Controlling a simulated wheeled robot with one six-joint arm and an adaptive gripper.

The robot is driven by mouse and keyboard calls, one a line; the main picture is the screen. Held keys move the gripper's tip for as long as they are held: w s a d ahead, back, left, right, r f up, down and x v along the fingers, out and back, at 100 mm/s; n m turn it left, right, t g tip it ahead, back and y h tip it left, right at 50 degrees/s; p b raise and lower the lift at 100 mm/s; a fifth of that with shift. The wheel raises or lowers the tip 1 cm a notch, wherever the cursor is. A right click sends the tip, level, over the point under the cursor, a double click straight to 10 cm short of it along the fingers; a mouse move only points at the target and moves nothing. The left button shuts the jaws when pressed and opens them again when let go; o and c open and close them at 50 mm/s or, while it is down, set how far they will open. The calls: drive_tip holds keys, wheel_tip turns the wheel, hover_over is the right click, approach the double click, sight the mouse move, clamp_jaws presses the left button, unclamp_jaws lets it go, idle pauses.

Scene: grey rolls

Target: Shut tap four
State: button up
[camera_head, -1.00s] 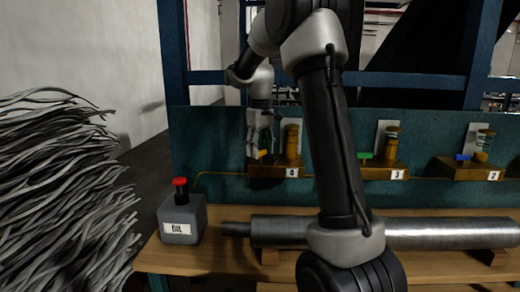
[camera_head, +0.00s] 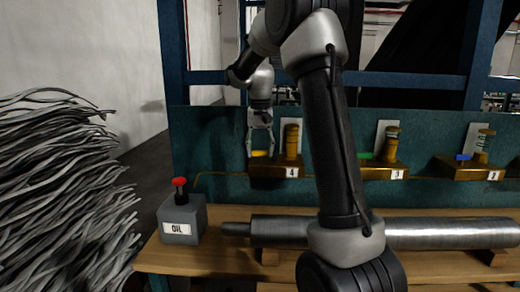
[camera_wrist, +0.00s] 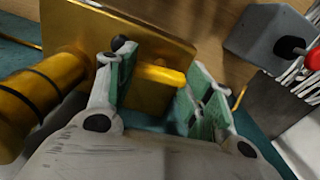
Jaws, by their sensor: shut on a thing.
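Tap four is a brass block (camera_head: 270,172) with a white label 4 and an upright brass cylinder (camera_head: 292,141) on its right. Its short yellow lever (camera_head: 259,154) lies at the left of the block top. My gripper (camera_head: 260,152) reaches down over the lever from above, with one finger on each side. In the wrist view the yellow lever (camera_wrist: 160,75) sits between the green-padded fingers (camera_wrist: 155,88), and the brass cylinder (camera_wrist: 35,100) is at the left. My gripper is shut on the lever. The contact at the right finger is hard to see.
Tap three with a green lever (camera_head: 365,156) and tap two with a blue lever (camera_head: 463,157) stand to the right. A grey OIL box (camera_head: 181,222) with a red button (camera_head: 179,182) is at the bench's left. A metal roll (camera_head: 440,231) lies across the bench.

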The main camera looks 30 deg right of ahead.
idle(0.3)
drive_tip(key=o, duration=1)
wheel_tip(320, 180, up, 12)
idle(0.5)
